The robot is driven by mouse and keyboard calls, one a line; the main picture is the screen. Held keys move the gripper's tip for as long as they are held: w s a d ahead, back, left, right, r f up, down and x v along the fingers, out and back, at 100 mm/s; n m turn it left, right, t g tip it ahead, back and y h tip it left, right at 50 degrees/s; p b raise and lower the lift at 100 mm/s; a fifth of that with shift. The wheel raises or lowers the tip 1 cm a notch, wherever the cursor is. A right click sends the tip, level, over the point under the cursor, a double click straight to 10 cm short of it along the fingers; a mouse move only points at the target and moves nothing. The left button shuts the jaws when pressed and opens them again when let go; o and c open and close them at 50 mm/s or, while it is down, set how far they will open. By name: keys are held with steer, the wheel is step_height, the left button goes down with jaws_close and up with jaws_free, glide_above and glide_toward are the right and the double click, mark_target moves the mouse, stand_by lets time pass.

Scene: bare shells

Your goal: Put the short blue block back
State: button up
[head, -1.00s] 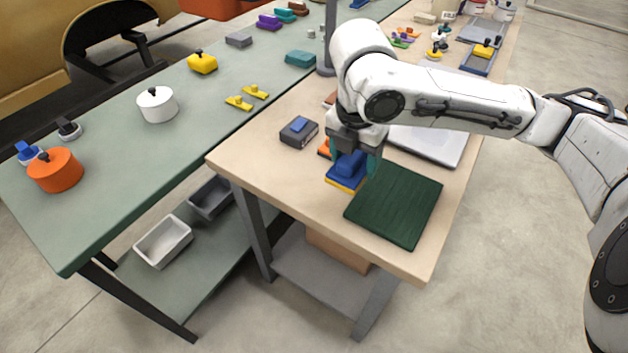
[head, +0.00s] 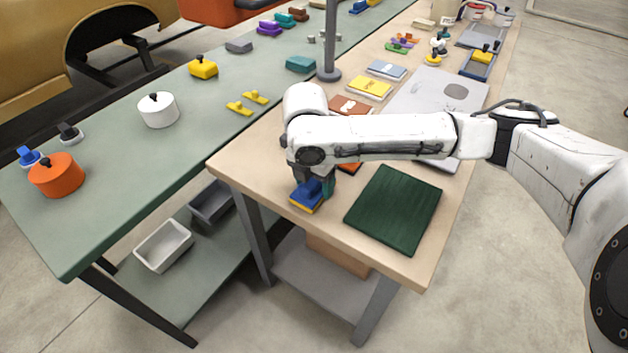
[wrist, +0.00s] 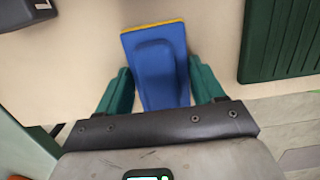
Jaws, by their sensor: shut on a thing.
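The blue block (head: 302,194), a blue piece with a narrower raised top and a yellow edge underneath, is in my gripper (head: 316,186) above the front left part of the wooden table. In the wrist view the block (wrist: 158,72) lies between the two teal fingers of my gripper (wrist: 161,84), which is shut on it. The block's near end is hidden by the gripper body. I cannot tell whether its underside touches the table.
A dark green ribbed mat (head: 394,208) lies right of the block on the wooden table (head: 250,165). A dark grey object (wrist: 22,12) is at the wrist view's upper left. A yellow box (head: 369,88) and a grey panel (head: 455,92) lie farther back. A green bench (head: 120,165) stands left.

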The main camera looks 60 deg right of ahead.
mark_target(311, 182)
steer(key=shift+f, duration=0.15)
steer(key=o, duration=1)
step_height(311, 182, up, 12)
steer(key=a, duration=0.1)
steer(key=shift+a+p, duration=0.25)
steer(key=shift+p, duration=0.05)
stand_by(0.3)
